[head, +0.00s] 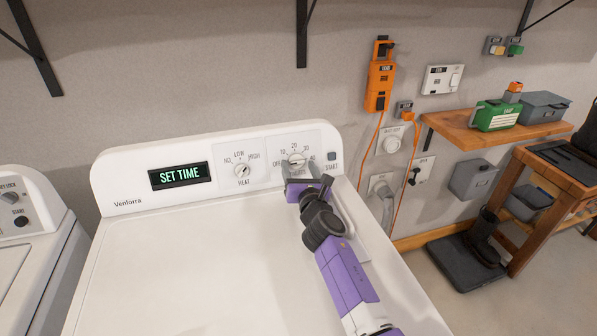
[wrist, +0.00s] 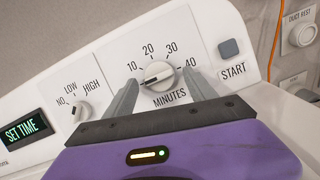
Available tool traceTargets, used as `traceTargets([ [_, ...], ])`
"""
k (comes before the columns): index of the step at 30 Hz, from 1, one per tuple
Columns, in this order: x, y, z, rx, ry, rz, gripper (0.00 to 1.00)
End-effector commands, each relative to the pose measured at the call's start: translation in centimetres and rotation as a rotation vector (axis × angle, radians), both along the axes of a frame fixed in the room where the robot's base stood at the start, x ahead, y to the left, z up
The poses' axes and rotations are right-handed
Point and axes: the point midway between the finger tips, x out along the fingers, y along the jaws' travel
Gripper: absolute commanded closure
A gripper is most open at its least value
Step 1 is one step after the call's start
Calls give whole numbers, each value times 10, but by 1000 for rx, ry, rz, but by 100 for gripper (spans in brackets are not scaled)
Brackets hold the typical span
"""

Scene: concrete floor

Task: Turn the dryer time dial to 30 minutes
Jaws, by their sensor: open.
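The time dial (head: 296,158) is a round white knob on the right of the dryer's back panel, marked OFF, 10, 20, 30 and 40, with MINUTES below. In the wrist view the dial (wrist: 159,76) has a dark pointer line tilted toward the lower left, below the 10 mark; OFF is hidden there by a finger. My gripper (head: 299,171) is open, and in the wrist view its grey fingers (wrist: 163,81) stand on the left and right of the dial. I cannot tell whether they touch it. The dryer display (head: 180,175) reads SET TIME.
The heat knob (head: 241,170) is left of the dial, and the START button (head: 332,156) is close on its right. The dryer's white top (head: 190,255) is clear. A wooden wall shelf (head: 455,126) and a wooden bench (head: 550,180) stand to the right.

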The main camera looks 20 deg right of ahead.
Motion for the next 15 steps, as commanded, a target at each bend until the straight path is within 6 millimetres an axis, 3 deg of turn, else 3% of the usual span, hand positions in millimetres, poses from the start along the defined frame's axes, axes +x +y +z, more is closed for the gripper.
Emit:
traceTargets([
  [11, 4, 0, 1, 0, 0, 0, 37],
  [15, 4, 0, 0, 0, 0, 0, 65],
])
